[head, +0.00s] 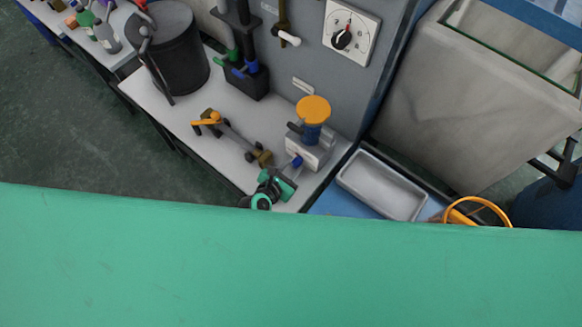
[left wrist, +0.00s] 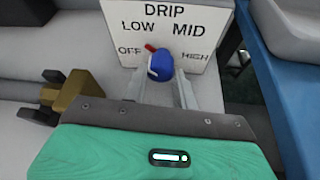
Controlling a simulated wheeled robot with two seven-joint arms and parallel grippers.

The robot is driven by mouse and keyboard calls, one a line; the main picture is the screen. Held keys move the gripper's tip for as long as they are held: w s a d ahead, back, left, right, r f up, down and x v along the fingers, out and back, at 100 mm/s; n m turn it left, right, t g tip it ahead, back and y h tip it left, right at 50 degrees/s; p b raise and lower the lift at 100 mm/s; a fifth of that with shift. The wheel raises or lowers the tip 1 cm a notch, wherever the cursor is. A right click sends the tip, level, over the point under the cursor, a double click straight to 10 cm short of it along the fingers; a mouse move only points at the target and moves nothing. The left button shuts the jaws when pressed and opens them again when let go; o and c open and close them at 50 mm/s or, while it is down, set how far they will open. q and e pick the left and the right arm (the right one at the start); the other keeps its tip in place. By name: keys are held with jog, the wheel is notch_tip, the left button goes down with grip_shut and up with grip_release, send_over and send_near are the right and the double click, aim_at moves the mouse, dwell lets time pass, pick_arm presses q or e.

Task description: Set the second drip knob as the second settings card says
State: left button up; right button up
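In the left wrist view a white plate (left wrist: 186,57) reads DRIP, with OFF, LOW, MID and HIGH. Its blue knob (left wrist: 161,65) has a red pointer at its upper left, between OFF and LOW. The two grey fingers of my left gripper (left wrist: 163,82) stand on either side of the knob; whether both press on it is unclear. In the head view my left gripper (head: 275,185) is at the front of a grey unit (head: 313,150) with a yellow-orange top (head: 313,108). My right gripper is not in view. No settings card can be read.
A grey metal tray (head: 382,184) lies right of the unit. A brown and black fitting (left wrist: 75,97) is left of the left gripper. A white wall dial (head: 350,32) and dark bucket (head: 178,50) stand farther back. A green surface fills the head view's bottom.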

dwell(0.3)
pick_arm(q)
jog(key=shift+d+f+m+t+y, duration=0.1)
jog(key=shift+m+t+y, duration=0.35)
jog(key=shift+m, duration=0.35)
jog(key=shift+s+f+m+t+y+b, duration=0.1)
jog(key=shift+m+t+y+b, duration=0.35)
jog(key=shift+m+b, duration=0.55)
jog(key=shift+m+t, duration=0.3)
jog(key=shift+m, duration=0.2)
jog(key=o, duration=1)
jog(key=b+v, duration=0.1)
jog(key=v, duration=1.2)
jog(key=shift+s+d+r+b, duration=0.1)
jog(key=shift+s+r+b, duration=0.2)
jog(key=shift+s+b, duration=0.1)
